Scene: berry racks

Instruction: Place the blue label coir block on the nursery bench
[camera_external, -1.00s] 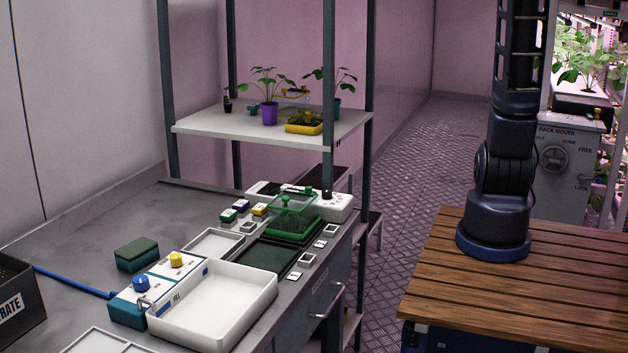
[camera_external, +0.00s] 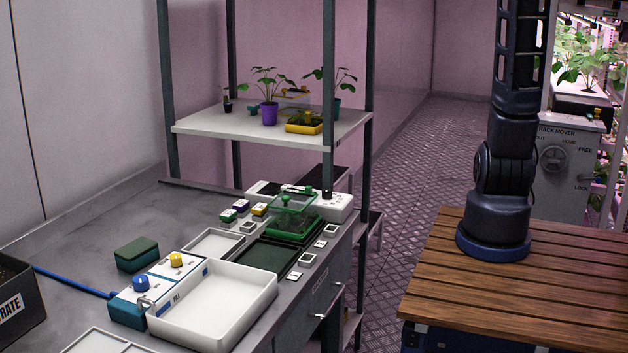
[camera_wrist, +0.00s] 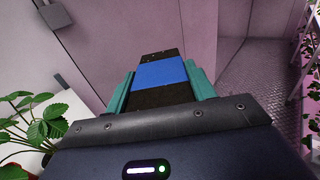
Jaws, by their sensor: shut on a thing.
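In the wrist view my gripper (camera_wrist: 161,87) has its two teal fingers shut on the coir block (camera_wrist: 160,73), a dark brown block with a broad blue band across its middle. One finger presses on each side of it. The block is held up in the air, with wall and floor behind it. My gripper and the block are not in the external view, where only the lower part of my arm shows. The nursery bench is probably the grey worktop (camera_external: 95,228) in the external view; no label names it.
A shelf (camera_external: 215,128) with potted plants stands above. A leafy plant (camera_wrist: 45,123) is close at left in the wrist view.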

